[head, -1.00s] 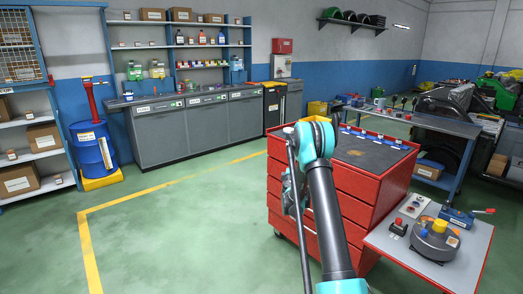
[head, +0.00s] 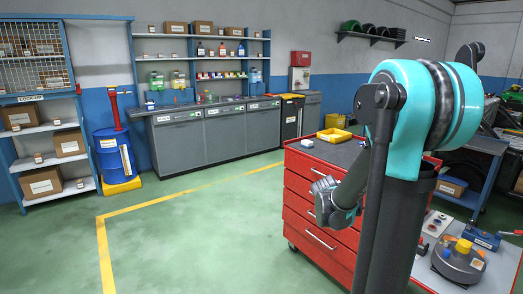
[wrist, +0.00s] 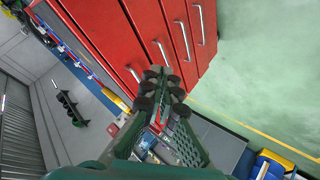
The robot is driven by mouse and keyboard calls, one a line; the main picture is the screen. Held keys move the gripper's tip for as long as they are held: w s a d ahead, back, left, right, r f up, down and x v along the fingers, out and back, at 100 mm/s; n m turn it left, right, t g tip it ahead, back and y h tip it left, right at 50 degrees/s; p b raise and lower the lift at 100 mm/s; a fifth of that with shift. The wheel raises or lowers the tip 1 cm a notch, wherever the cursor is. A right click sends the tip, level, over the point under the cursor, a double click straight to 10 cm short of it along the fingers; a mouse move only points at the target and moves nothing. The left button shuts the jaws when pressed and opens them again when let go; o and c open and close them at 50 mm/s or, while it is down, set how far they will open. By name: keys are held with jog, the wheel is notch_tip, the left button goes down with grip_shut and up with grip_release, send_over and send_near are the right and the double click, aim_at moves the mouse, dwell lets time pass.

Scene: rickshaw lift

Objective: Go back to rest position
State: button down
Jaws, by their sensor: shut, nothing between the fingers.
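My gripper (head: 324,190) hangs in front of the red drawer cabinet (head: 306,203), left of my folded arm. In the wrist view my gripper (wrist: 160,84) has its dark fingers together, with nothing visible between them. The cabinet's red drawer fronts (wrist: 135,38) and their metal handles show beyond the fingers, and I cannot tell how wide the gap is. My large teal elbow joint fills the right of the head view and hides part of the cabinet top and the bench behind.
A yellow tray (head: 334,135) lies on the cabinet top. A side table with a grey round device (head: 459,258) stands at the lower right. A blue barrel (head: 114,155) and grey counters (head: 228,131) line the back. Green floor (head: 200,230) is clear at left.

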jog(key=s+a+f+g+y, duration=0.1)
jog(key=s+a+f, duration=0.1)
jog(key=s, duration=0.7)
jog(key=s+a+f+m+g+y, duration=0.1)
jog(key=s+a+f+g+y, duration=0.1)
jog(key=s, duration=0.7)
jog(key=s+a+f+m+g+y, duration=0.1)
jog(key=s+a+f, duration=0.3)
jog(key=s, duration=0.4)
jog(key=shift+s+a+f+y, duration=0.15)
jog(key=shift+s+a+y, duration=0.3)
jog(key=shift+a, duration=0.4)
